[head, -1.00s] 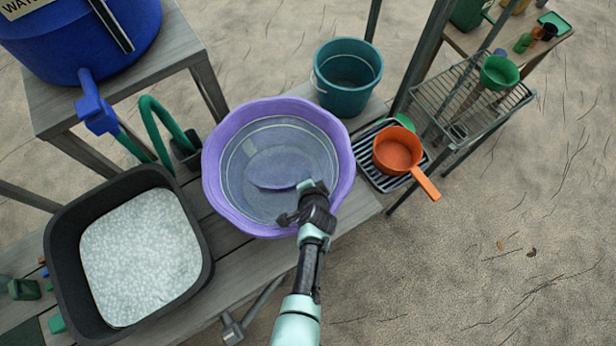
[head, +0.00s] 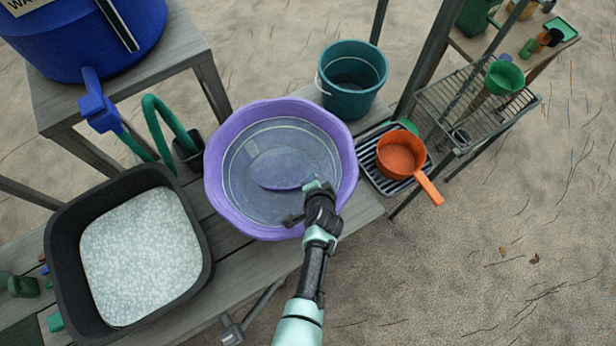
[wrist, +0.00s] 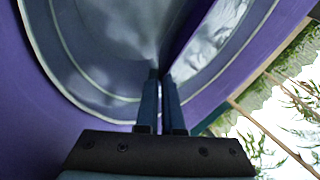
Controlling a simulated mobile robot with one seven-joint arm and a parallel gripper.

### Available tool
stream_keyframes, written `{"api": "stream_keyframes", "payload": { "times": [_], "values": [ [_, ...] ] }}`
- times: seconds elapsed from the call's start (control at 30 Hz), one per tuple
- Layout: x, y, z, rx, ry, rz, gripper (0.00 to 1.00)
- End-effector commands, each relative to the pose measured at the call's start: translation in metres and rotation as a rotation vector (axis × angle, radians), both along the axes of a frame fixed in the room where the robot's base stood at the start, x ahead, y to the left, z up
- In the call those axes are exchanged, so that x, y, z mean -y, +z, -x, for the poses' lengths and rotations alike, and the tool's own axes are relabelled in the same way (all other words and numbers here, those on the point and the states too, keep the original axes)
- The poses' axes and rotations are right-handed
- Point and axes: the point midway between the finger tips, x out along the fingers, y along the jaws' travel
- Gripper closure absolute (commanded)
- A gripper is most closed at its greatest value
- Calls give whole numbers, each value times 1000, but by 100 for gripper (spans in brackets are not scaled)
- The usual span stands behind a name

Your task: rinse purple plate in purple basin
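The purple basin (head: 215,190) stands on the grey wooden bench and holds clear, greyish water. The purple plate (head: 278,168) is inside it, seen through or at the water, with its darker rim toward my arm. My gripper (head: 306,200) is over the basin's near right rim. In the wrist view my two fingers (wrist: 161,78) are close together on the plate's edge, and the plate (wrist: 186,38) stretches away from the fingertips, seen nearly edge-on. How deep the plate sits in the water is hard to tell.
A black tub (head: 62,270) of foamy water stands left of the basin. A teal bucket (head: 350,100) stands behind right. An orange pan (head: 400,155) lies on a dark rack at right. A blue water barrel (head: 90,45) and green hose (head: 165,115) are at back left.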

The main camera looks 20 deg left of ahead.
Motion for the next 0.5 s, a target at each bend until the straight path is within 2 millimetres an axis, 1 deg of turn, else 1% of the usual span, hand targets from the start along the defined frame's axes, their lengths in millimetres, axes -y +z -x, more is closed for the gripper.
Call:
{"api": "stream_keyframes", "payload": {
  "times": [0.03, 0.13, 0.4, 0.5],
  "values": [
    [4, -2, -1, 0, -3, 2, 100],
    [4, -1, 0, -2, 0, 3, 100],
    [-15, 0, 8, -3, 0, 3, 100],
    [-19, 0, 9, -1, 1, 3, 100]
  ]
}}
